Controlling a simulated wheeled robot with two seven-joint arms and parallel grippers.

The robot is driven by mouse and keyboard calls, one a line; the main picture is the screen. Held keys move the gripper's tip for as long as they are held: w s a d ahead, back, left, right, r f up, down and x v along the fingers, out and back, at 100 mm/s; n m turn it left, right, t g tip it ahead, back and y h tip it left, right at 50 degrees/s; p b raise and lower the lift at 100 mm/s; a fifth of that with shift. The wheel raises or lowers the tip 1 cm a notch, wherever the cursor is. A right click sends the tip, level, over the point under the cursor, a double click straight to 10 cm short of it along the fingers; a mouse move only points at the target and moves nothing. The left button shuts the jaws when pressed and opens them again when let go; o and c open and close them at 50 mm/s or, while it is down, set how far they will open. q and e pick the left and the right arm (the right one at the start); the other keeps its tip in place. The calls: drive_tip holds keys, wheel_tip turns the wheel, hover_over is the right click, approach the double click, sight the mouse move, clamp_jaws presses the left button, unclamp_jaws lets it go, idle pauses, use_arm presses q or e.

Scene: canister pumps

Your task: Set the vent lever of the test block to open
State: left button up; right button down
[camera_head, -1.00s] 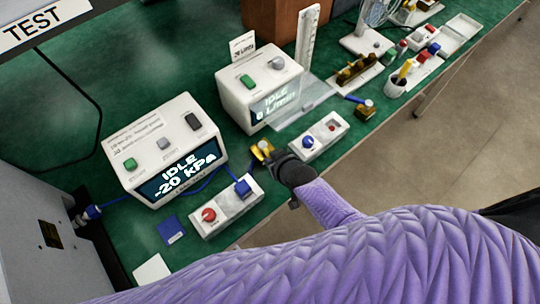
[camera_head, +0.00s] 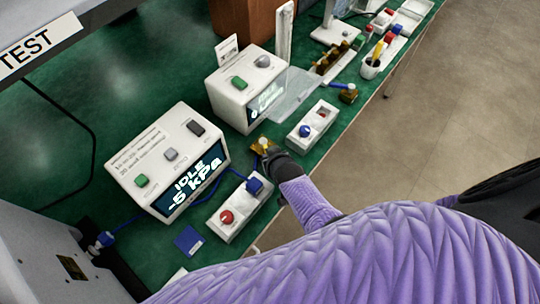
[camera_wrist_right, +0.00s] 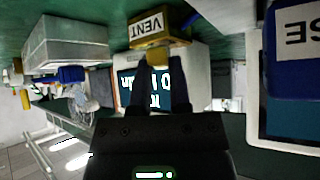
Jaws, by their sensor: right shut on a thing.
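The test block is the small brass block (camera_head: 257,150) between the two display boxes. In the right wrist view it shows upside down with a VENT label (camera_wrist_right: 150,29). A pale yellow lever knob (camera_head: 263,142) stands on it, and part of it shows at the block's edge in the wrist view (camera_wrist_right: 155,51). My right gripper (camera_head: 272,155) is at the block, its dark fingers (camera_wrist_right: 156,68) shut on the lever. The fingers hide much of the lever, so I cannot tell its exact setting. My left gripper is out of view.
A white box (camera_head: 168,160) reads IDLE -5 kPa. A second white box (camera_head: 245,85) stands behind. White blocks with red and blue knobs lie in front (camera_head: 239,204) and to the right (camera_head: 313,122). A blue card (camera_head: 189,240) lies near the front edge.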

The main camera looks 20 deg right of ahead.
drive_tip(key=c, duration=0.6)
unclamp_jaws()
drive_tip(key=shift+o, duration=0.2)
use_arm(q)
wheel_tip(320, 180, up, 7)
drive_tip(key=p, duration=0.6)
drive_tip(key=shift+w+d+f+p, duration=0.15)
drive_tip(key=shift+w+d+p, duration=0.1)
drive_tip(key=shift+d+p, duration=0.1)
use_arm(e)
drive_tip(key=v, duration=1)
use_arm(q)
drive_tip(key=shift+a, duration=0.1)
